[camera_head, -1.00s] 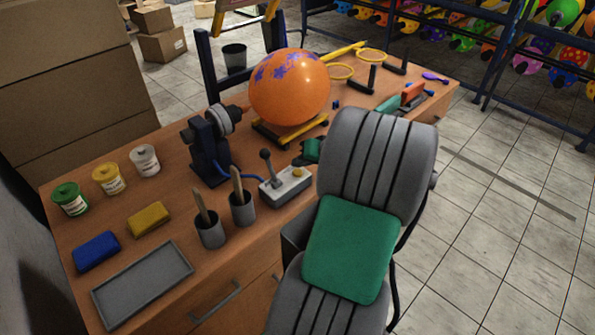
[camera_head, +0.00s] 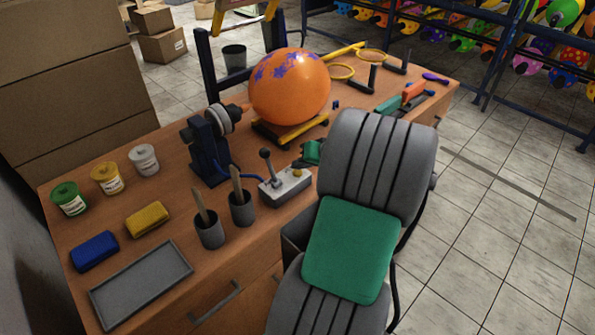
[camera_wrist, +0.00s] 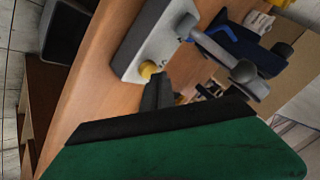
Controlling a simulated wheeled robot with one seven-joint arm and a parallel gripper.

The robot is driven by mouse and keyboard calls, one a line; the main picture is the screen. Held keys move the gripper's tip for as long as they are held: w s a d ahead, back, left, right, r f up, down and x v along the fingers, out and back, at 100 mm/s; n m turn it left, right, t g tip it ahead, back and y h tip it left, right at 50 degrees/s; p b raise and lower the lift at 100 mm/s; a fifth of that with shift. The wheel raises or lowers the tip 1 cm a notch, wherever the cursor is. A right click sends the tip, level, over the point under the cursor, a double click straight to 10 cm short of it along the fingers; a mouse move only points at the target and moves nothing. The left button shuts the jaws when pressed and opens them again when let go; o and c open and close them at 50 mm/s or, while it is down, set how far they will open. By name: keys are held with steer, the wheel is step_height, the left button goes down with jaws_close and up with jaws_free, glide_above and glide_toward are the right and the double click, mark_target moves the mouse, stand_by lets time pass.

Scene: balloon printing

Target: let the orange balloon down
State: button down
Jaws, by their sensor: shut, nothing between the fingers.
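The orange balloon (camera_head: 290,92) with purple stars is round and full. Its neck side faces the nozzle of the dark blue inflating machine (camera_head: 208,150), and it sits just above a yellow and black stand (camera_head: 290,130). A grey control box (camera_head: 287,187) with a black-knobbed lever (camera_head: 266,158) and a yellow button (camera_head: 297,172) stands in front. My green and black gripper (camera_head: 308,158) is shut and empty at the box's back right. In the wrist view, its dark fingertips (camera_wrist: 158,92) are close beside the yellow button (camera_wrist: 149,70); I cannot tell whether they touch.
On the wooden table (camera_head: 150,205) are two grey cups with sticks (camera_head: 209,232), paint jars (camera_head: 108,178), blue and yellow sponges (camera_head: 95,251) and a grey tray (camera_head: 141,284). Balloon racks (camera_head: 480,100) stand on the right.

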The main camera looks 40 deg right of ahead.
mark_target(300, 172)
steer(key=shift+f, duration=0.45)
stand_by(1.2)
stand_by(2.9)
steer(key=shift+r+p, duration=0.45)
steer(key=shift+r, duration=0.5)
steer(key=shift+r, duration=0.1)
step_height(300, 172, up, 5)
steer(key=p, duration=0.4)
